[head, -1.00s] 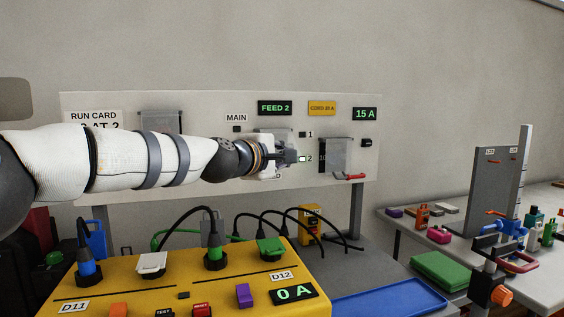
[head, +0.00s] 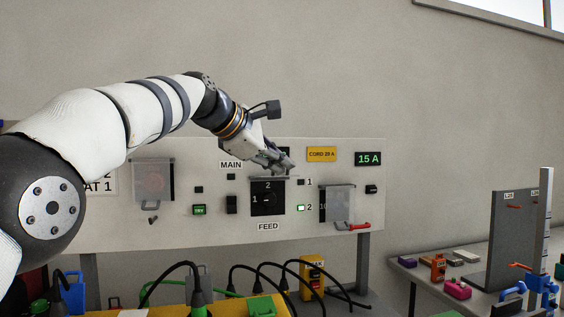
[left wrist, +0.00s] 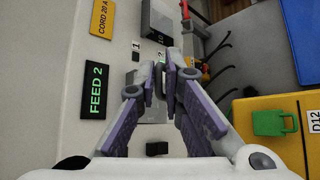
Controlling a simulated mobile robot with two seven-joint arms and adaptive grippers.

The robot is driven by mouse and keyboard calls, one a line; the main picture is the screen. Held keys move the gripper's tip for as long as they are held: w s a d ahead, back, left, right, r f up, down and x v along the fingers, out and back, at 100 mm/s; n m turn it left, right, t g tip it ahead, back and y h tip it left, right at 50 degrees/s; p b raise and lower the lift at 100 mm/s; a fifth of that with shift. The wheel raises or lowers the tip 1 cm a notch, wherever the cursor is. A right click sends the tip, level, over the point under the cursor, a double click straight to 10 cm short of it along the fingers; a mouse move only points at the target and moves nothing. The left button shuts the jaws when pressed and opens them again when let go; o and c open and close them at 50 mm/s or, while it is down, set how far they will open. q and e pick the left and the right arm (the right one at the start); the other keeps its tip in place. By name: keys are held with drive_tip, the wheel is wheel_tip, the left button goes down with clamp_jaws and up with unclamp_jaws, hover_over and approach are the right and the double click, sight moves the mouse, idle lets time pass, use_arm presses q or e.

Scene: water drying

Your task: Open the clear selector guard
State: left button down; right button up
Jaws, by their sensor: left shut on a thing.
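The FEED selector (head: 268,200) is a black square on the white panel, marked 1 and 2, its face uncovered in the head view. The clear selector guard (head: 262,179) shows as a thin grey edge along its top, seen nearly edge-on, so its exact angle is hard to tell. My left gripper (head: 284,168) is at the guard's upper right, shut on it. In the left wrist view the fingers (left wrist: 160,84) close together in front of the panel, hiding most of what they hold. My right gripper is not in view.
A yellow box (head: 220,298) with plugs and black cables stands below. A side table (head: 450,272) with small parts is at right.

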use_arm(q)
drive_tip(key=shift+w+a+f, duration=0.15)
drive_tip(key=shift+w+a, duration=0.3)
drive_tip(key=shift+a, duration=0.05)
drive_tip(key=c, duration=1.8)
unclamp_jaws()
drive_tip(key=shift+w+f, duration=0.1)
drive_tip(key=shift+w, duration=0.1)
drive_tip(key=shift+a+r, duration=0.15)
drive_tip(key=shift+r, duration=0.1)
drive_tip(key=v, duration=0.7)
drive_tip(key=shift+s+d, duration=0.35)
drive_tip(key=shift+s, duration=0.05)
